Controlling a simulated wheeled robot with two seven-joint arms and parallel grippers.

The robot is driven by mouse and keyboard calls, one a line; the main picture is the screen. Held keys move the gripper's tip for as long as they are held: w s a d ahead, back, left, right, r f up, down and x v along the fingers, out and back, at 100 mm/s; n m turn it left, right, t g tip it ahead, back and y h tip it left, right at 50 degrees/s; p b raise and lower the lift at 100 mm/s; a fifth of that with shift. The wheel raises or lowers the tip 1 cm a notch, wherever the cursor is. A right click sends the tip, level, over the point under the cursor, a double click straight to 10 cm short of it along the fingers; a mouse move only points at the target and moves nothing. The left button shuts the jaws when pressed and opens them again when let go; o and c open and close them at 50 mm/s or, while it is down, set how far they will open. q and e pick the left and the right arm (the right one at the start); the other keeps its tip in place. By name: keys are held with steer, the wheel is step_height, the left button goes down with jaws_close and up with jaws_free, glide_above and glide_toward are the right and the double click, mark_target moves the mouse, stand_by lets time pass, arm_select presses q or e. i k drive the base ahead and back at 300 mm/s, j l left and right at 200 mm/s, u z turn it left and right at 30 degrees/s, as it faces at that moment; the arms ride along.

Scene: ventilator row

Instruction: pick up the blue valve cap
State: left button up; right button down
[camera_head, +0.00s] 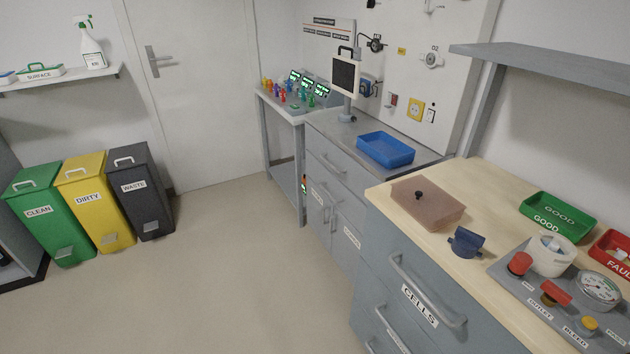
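A dark blue piece (466,242), which looks like the blue valve cap, sits on the pale wooden worktop (480,190) at the right. It has a round base and a raised upper part. It stands near the worktop's front edge, apart from the pinkish box-shaped cover to its left and the grey test panel to its right. Neither of my grippers shows in the head view.
A pinkish cover (428,207) with a black knob, a green GOOD tray (546,222), a red FAULT tray (608,262) and a grey test panel (506,272) share the worktop. A blue tray (385,151) lies beyond. Floor (230,260) is clear.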

mark_target(466, 244)
steer(key=z, duration=1.25)
